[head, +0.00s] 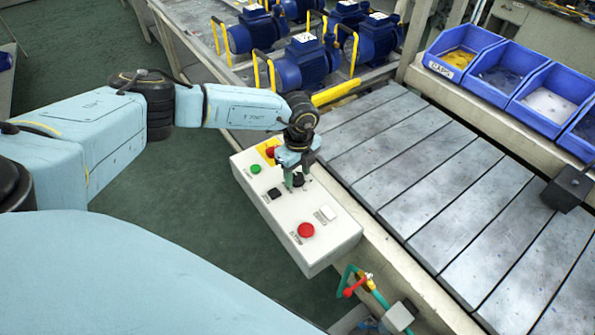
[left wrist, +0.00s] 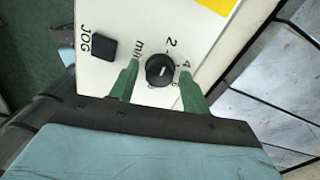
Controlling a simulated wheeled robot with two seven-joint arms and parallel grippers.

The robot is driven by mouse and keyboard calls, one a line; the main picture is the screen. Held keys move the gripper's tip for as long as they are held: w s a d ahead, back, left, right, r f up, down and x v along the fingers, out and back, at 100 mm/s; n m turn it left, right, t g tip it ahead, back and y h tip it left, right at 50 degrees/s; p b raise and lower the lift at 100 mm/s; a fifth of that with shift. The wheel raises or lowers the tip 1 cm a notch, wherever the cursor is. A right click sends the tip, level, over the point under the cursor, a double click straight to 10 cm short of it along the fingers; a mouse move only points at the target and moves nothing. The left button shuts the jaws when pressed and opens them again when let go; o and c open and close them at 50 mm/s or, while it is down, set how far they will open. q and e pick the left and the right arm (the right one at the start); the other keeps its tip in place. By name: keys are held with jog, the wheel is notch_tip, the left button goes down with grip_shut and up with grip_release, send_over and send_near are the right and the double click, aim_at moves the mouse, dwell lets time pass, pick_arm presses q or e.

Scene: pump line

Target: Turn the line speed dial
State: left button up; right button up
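The line speed dial (left wrist: 160,69) is a round black knob with a light pointer mark on the white control box (head: 325,228). In the head view the dial (head: 298,181) shows just under my left gripper (head: 295,178). In the left wrist view, the two green fingers of my left gripper (left wrist: 158,76) stand apart on either side of the dial, with a visible gap at each side. How deep the fingertips reach beside the knob I cannot tell. Printed numbers 2 and 4 show around the dial. My right gripper is not in view.
The box also carries a black JOG button (left wrist: 103,46), a green button (head: 256,169), a white button (head: 327,212) and a red button (head: 306,230). A slatted conveyor (head: 430,185) lies right of it. Blue pumps (head: 305,62) and blue bins (head: 492,75) stand behind.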

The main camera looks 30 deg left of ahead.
pick_arm(q)
jog(key=c, duration=0.8)
